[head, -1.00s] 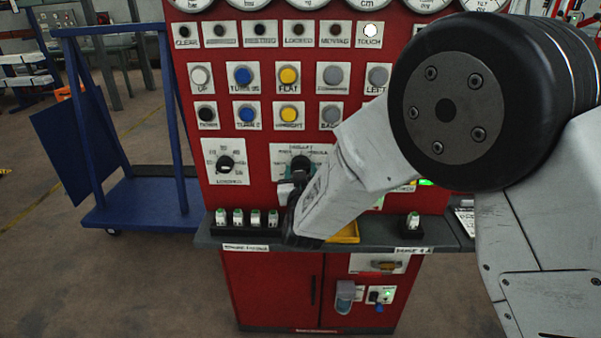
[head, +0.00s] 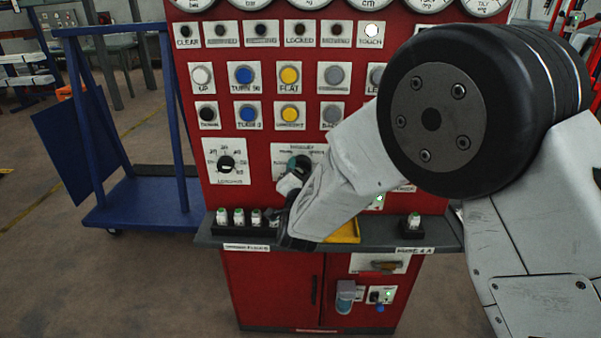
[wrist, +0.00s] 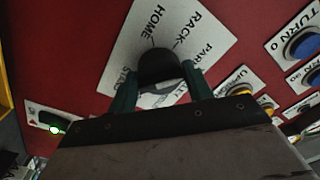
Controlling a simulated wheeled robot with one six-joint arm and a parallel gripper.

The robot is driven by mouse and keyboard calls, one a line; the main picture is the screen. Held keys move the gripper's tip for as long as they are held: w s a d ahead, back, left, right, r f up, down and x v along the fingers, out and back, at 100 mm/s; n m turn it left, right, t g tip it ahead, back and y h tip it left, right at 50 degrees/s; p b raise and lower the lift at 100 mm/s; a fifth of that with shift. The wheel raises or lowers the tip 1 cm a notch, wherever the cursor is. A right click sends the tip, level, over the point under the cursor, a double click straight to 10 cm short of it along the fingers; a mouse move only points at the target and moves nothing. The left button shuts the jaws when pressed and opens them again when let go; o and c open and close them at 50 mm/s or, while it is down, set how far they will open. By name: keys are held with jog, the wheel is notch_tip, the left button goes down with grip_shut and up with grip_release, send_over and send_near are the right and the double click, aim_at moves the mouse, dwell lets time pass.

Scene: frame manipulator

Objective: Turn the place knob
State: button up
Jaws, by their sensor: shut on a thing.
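The place knob (wrist: 158,65) is a round black knob on a white plate (wrist: 150,22) with words around it, HOME and RACK among them. In the wrist view my gripper (wrist: 162,78) has one dark green finger on each side of the knob, closed on it. In the head view my gripper (head: 301,165) is at the middle of the red panel, in front of the knob's white plate (head: 281,150). My forearm and wrist cover the plate's lower part there, and the knob is mostly hidden.
Another black knob (head: 226,163) is on the left of the panel, below rows of buttons. A grey shelf (head: 385,238) with small labelled items and a yellow tray (head: 345,232) juts out under my wrist. A blue cart (head: 140,200) stands at the left.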

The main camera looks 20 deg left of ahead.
jog(key=shift+f+m, duration=0.1)
jog(key=shift+m, duration=0.5)
jog(key=shift+d, duration=0.1)
jog(key=o, duration=0.9)
jog(key=shift+o, duration=0.2)
jog(key=shift+s, duration=0.15)
jog(key=v, duration=0.7)
jog(key=shift+s, duration=0.25)
